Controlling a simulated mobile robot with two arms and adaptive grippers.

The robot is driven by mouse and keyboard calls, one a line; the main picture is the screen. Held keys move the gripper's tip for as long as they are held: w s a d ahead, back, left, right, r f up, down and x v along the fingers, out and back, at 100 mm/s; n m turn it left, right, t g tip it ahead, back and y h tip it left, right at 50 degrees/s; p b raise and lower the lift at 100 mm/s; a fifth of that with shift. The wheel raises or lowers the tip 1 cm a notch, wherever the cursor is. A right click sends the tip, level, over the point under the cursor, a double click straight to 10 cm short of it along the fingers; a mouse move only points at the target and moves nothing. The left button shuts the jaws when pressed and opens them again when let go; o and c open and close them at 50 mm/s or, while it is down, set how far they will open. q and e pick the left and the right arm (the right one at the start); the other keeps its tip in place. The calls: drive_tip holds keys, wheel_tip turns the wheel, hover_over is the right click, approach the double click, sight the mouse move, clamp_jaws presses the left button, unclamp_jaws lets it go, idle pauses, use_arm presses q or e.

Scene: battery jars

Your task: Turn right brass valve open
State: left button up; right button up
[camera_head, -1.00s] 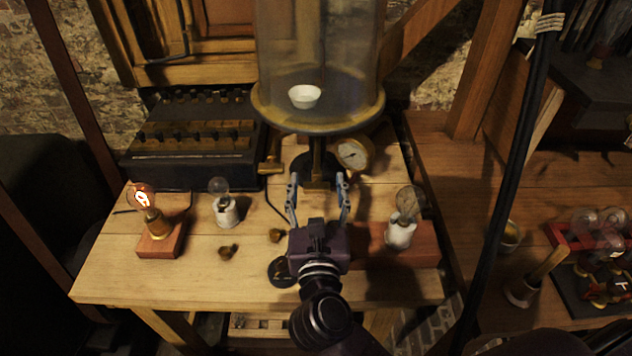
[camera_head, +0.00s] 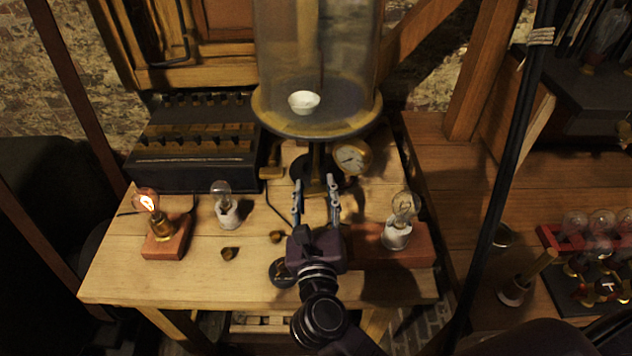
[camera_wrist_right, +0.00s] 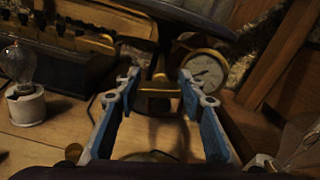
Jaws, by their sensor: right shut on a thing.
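The right brass valve shows in the right wrist view as a short brass bar (camera_wrist_right: 158,90) lying crosswise between my fingertips, below the bell jar's dark base. In the head view the brass stem (camera_head: 317,172) under the jar is partly hidden by my fingers. My right gripper (camera_head: 316,188) reaches in from the front, with its fingers on both sides of the valve; the right wrist view shows its blue-padded fingers (camera_wrist_right: 157,88) closed on the bar's ends. Another brass fitting (camera_head: 272,158) stands to the left of the stem. My left gripper is out of view.
The glass bell jar (camera_head: 318,60) holds a white cup (camera_head: 304,102). A round gauge (camera_head: 352,159) sits close right of my fingers. Bulbs stand at left (camera_head: 226,205) and right (camera_head: 399,225), and a lit lamp (camera_head: 148,204) farther left.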

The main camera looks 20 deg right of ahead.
drive_tip(key=n+p, duration=0.8)
drive_tip(key=shift+a+r, duration=0.15)
drive_tip(key=n+p, duration=0.3)
drive_tip(key=shift+n, duration=0.4)
drive_tip(key=shift+f+n+p, duration=0.15)
drive_tip(key=shift+n+p, duration=0.4)
drive_tip(key=shift+n, duration=0.25)
drive_tip(key=shift+f+n+p, duration=0.15)
drive_tip(key=shift+n+p, duration=0.4)
drive_tip(key=shift+n, duration=0.25)
drive_tip(key=o, duration=1.2)
drive_tip(key=shift+w+f, duration=0.1)
drive_tip(key=shift+w, duration=0.05)
drive_tip(key=shift+c, duration=0.2)
drive_tip(key=v, duration=1.2)
